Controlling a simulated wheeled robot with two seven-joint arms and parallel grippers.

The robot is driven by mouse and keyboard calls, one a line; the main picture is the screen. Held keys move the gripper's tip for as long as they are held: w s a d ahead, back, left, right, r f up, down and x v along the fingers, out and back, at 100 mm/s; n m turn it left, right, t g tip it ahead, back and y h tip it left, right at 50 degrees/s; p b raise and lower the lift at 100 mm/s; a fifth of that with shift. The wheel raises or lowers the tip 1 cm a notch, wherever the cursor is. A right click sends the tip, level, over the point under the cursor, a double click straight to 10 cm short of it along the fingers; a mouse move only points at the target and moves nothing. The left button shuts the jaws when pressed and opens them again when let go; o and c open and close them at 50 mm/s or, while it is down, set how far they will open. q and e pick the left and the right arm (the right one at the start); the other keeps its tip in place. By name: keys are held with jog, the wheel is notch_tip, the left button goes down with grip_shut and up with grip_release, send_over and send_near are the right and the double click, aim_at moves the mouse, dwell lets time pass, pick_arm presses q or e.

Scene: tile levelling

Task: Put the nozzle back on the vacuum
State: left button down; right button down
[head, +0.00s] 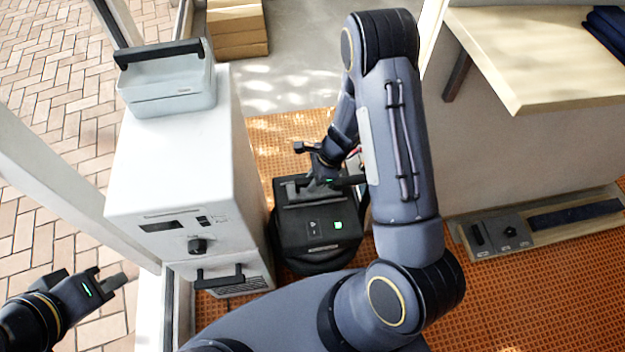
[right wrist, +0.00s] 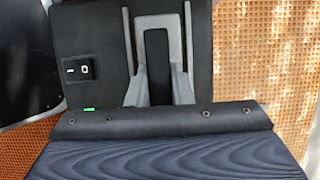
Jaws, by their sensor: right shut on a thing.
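The vacuum (head: 312,241) is a dark boxy unit with a green light, standing on the orange floor beside the white cabinet. My right gripper (head: 322,184) is low over its top. In the right wrist view, the vacuum's black top (right wrist: 88,35) with a rocker switch fills the upper middle. There my right gripper's grey fingers (right wrist: 158,88) are on either side of a narrow black part (right wrist: 157,60). I cannot tell whether this part is the nozzle; I cannot clearly make out the nozzle elsewhere. My left gripper (head: 110,280) is at the lower left, away from the vacuum.
The white cabinet (head: 170,170) stands close to the vacuum's left, with a grey case (head: 170,88) on top. A wooden counter (head: 540,60) is at the upper right. A grey panel (head: 497,236) lies low on the right. Orange floor (head: 520,290) is clear at the lower right.

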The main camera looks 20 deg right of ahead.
jog(key=shift+f, duration=0.1)
jog(key=c, duration=1.7)
grip_release()
jog(key=shift+f, duration=0.1)
jog(key=shift+c, duration=0.2)
jog(key=o, duration=0.5)
jog(key=shift+c, duration=0.2)
